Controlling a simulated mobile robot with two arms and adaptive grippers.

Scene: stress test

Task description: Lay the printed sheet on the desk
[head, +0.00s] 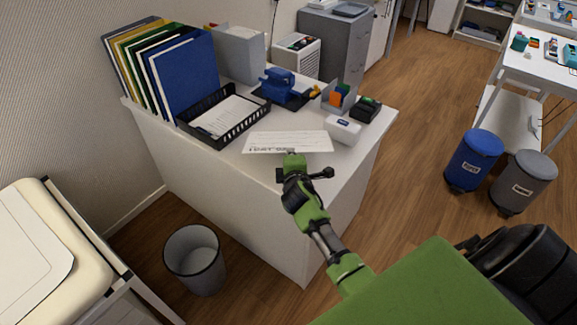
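The printed sheet (300,138), white with dark print along its near edge, is at the near side of the white desk (230,190). It looks flat and roughly level; I cannot tell whether it touches the desktop or is just above it. My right gripper (291,154), on a green arm coming from the lower right, is at the middle of the sheet's near edge and appears shut on it. The fingertips are small and partly hidden by the gripper body. My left gripper is not in view.
A black paper tray (190,127), blue folders (187,75), a blue punch (278,82), a pen holder (337,98), a white box (343,130) and a black item (367,108) crowd around the sheet. A waste bin (196,262) stands on the floor left of the desk front.

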